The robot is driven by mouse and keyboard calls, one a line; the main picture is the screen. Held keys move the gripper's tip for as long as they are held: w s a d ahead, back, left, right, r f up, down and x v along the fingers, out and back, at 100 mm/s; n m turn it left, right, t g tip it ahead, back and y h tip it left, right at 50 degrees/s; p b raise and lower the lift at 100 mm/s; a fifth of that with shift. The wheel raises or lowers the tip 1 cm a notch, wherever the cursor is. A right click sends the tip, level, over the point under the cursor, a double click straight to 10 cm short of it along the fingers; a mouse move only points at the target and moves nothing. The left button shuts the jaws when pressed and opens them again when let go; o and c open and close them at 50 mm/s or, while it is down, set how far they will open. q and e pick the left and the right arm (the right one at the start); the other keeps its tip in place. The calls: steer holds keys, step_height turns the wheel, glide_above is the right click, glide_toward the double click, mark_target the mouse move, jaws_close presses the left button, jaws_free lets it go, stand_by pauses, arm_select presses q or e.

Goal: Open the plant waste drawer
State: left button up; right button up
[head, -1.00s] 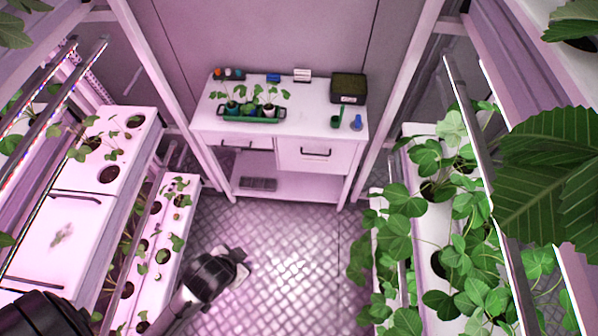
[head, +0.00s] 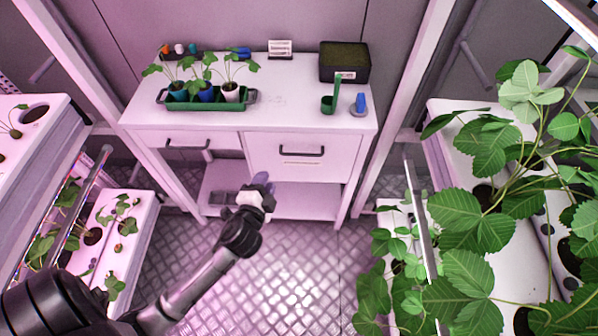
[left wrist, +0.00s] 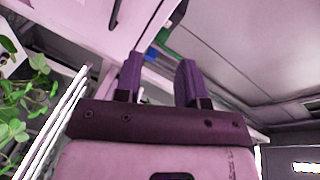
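The white workbench (head: 300,112) at the back has two drawers under its top. The left drawer (head: 222,142) is shallow, with a dark handle (head: 187,145). The right drawer (head: 325,165) is deeper, with a dark handle (head: 302,151) and a small label too small to read. Both look shut, and I cannot tell which is for plant waste. My left gripper (head: 263,182) is in front of the bench, below and left of the right handle, apart from it. In the left wrist view its two fingers (left wrist: 158,80) are apart with nothing between them. My right gripper is not in view.
On the bench are a green tray (head: 205,106) of potted seedlings, a dark soil box (head: 344,65), a green cup (head: 328,104) and a blue item (head: 360,102). Plant racks stand on both sides, with leafy plants (head: 475,225) at right. The metal floor (head: 300,270) between is clear.

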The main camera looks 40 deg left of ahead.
mark_target(299, 154)
arm_select(q)
steer(key=shift+w+f+m+t+h+b, duration=1)
steer(key=shift+w+f+m+t+b, duration=1.95)
steer(key=shift+f+b, duration=3.55)
steer(key=shift+m+g, duration=0.55)
steer(key=shift+m, duration=0.1)
steer(key=b+x, duration=0.1)
steer(key=x, duration=0.8)
steer(key=b+x, duration=0.1)
steer(key=x, duration=0.4)
steer(key=shift+s+a+r+b, duration=0.15)
steer(key=shift+r+b, duration=0.15)
steer(key=shift+r, duration=0.1)
steer(key=shift+c, duration=0.3)
steer(key=c, duration=0.6)
jaws_close()
